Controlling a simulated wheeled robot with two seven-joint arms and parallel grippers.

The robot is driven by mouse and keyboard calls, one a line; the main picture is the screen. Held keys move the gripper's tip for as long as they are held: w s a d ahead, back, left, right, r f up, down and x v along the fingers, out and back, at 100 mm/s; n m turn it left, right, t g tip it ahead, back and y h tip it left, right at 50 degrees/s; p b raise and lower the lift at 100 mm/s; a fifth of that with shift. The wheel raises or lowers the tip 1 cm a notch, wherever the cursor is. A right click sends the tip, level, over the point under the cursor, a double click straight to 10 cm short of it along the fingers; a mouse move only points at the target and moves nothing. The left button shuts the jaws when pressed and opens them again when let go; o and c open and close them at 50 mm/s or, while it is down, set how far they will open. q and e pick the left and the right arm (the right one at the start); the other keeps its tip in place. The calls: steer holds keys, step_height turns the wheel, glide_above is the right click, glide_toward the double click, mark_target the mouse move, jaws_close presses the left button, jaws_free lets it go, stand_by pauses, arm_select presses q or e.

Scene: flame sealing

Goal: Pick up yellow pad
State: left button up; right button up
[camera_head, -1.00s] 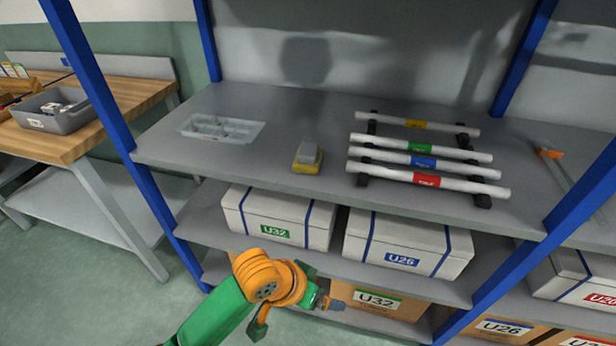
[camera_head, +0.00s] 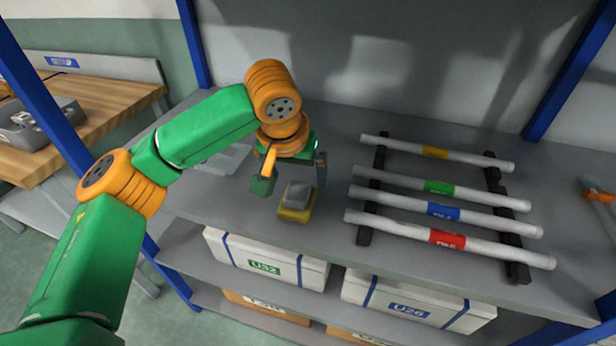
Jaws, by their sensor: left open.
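The yellow pad (camera_head: 296,213) lies on the grey shelf top, with a grey block-shaped upper part on it. My left gripper (camera_head: 292,182) is above and just behind the pad, pointing down. Its two fingers are spread, one to the left and one to the right of the pad, and nothing is held between them. I cannot tell whether a finger touches the pad. My right gripper does not show.
A rack (camera_head: 365,208) with white tubes banded yellow, green, blue and red stands right of the pad. A clear tray (camera_head: 228,158) is partly hidden behind my left arm. White boxes (camera_head: 268,262) sit on the shelf below. A blue post (camera_head: 75,130) rises at the left.

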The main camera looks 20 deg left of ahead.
mark_target(297, 192)
arm_select(q)
steer(key=shift+f, duration=0.4)
steer(key=shift+s+f+p, duration=0.2)
steer(key=shift+s+f, duration=0.1)
steer(key=shift+f, duration=0.25)
steer(key=shift+s+f+p, duration=0.15)
steer(key=shift+s+f, duration=0.1)
steer(key=shift+f, duration=0.3)
steer(key=x, duration=0.2)
steer(key=shift+w+f, duration=0.45)
steer(key=shift+s+r, duration=0.15)
steer(key=c, duration=1.2)
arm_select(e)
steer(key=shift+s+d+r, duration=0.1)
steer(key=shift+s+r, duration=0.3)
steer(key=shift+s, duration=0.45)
